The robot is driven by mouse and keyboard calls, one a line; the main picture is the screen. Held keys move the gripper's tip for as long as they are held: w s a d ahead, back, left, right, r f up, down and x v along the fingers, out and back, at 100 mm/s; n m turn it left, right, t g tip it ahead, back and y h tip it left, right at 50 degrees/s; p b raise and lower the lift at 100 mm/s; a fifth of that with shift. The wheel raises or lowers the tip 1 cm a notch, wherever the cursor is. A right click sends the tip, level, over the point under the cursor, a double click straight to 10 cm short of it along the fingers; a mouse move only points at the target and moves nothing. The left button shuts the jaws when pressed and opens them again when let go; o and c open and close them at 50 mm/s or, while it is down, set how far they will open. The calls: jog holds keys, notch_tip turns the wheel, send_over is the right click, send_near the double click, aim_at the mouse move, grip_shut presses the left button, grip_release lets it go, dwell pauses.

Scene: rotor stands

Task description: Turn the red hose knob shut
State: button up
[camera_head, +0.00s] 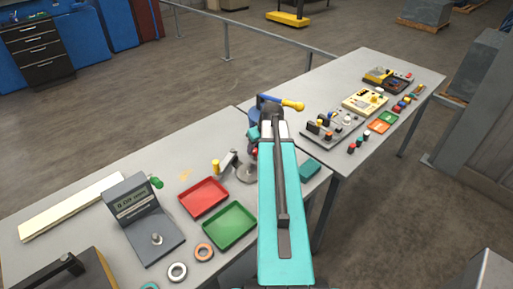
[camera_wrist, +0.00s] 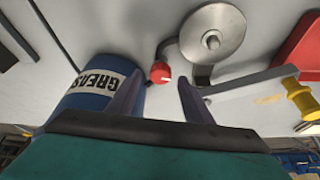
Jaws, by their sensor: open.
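The red hose knob (camera_wrist: 160,72) shows in the wrist view as a small round red cap with a pale mark on it. A dark curved hose or pipe (camera_wrist: 164,47) runs up from it towards a round metal disc (camera_wrist: 213,34). My gripper (camera_wrist: 161,84) is open, with one finger on each side of the knob in the picture. The knob sits close to the line between the fingertips; I cannot tell how much depth lies between them. I see no contact. In the head view my teal arm hides most of this spot; a bit of red (camera_head: 255,152) shows beside it.
A blue grease can (camera_wrist: 92,86) stands close by the left finger. A grey lever with a yellow knob (camera_wrist: 302,97) lies to the right, and a red tray (camera_wrist: 299,42) beyond. In the head view, a green tray (camera_head: 230,226) and a control-panel table (camera_head: 375,68) flank my arm.

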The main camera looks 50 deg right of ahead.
jog(key=shift+w+f, duration=0.25)
jog(key=shift+f, duration=0.4)
jog(key=c, duration=1.1)
jog(key=shift+o, duration=0.2)
